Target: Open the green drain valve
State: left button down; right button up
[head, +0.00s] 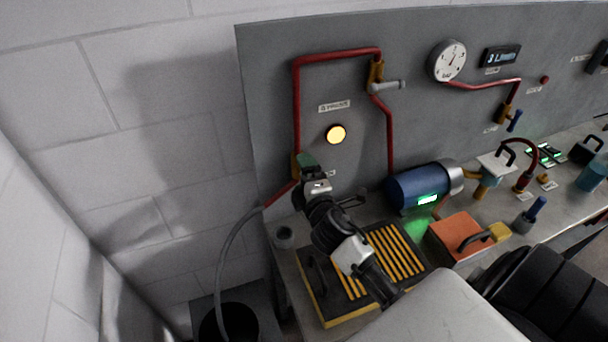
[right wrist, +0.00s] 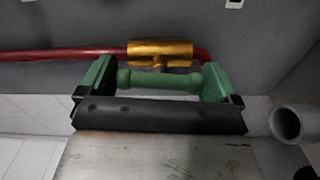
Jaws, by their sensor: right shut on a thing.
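The drain valve has a brass body (right wrist: 163,50) on a red pipe, seen in the right wrist view; in the head view the brass (head: 296,166) shows at the lower left of the panel. Its green bar handle (right wrist: 160,82) has rounded ends. My right gripper (head: 307,163) is at this valve and hides most of it in the head view. In the right wrist view its green-sided fingers (right wrist: 160,84) stand at the two ends of the bar and are shut on it. The bar lies roughly parallel to the pipe. My left gripper is out of view.
A grey hose (head: 229,245) runs from the pipe into a black bucket (head: 243,323). An amber lamp (head: 336,134) glows above.

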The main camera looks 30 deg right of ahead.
jog(key=shift+f+n, duration=0.1)
jog(key=shift+n, duration=0.6)
jog(key=o, duration=0.6)
jog(key=shift+c, duration=0.2)
jog(key=b+v, duration=0.3)
jog(key=v, duration=0.8)
jog(key=shift+a, duration=0.1)
